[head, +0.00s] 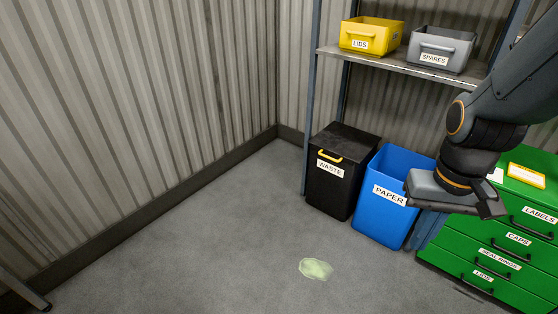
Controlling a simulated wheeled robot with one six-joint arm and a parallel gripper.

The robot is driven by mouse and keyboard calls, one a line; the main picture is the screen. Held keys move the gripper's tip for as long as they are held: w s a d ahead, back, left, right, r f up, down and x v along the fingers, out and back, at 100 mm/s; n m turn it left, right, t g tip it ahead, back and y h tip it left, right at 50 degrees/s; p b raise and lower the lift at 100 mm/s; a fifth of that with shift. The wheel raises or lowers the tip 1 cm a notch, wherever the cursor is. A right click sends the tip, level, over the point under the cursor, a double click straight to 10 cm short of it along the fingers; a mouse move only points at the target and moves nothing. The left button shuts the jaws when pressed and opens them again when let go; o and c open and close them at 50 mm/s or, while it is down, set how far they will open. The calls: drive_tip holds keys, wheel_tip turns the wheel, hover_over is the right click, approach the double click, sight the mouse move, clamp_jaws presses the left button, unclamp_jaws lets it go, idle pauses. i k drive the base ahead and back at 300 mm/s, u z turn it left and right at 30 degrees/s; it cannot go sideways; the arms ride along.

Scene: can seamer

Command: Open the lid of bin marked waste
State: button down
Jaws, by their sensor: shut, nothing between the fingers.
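The waste bin (334,188) is a black box on the floor in the corner by the shelf rack, with a white WASTE label on its front. Its black lid (346,141) lies shut on top, with a yellow handle (330,156) at the front edge. My gripper (492,208) is to the right of the bin and apart from it, in front of the green drawer cabinet. It is shut and empty. My arm comes in from the upper right.
An open blue PAPER bin (383,212) stands close to the waste bin's right side. The green cabinet (452,253) is further right. A shelf (385,62) above holds a yellow LIDS box (372,32) and grey SPARES box (444,45). A pale green puddle (316,269) lies on otherwise open floor.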

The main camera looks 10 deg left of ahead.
sight(350, 145)
drive_tip(key=u, duration=0.4)
drive_tip(key=i, duration=0.95)
drive_tip(key=z, duration=0.1)
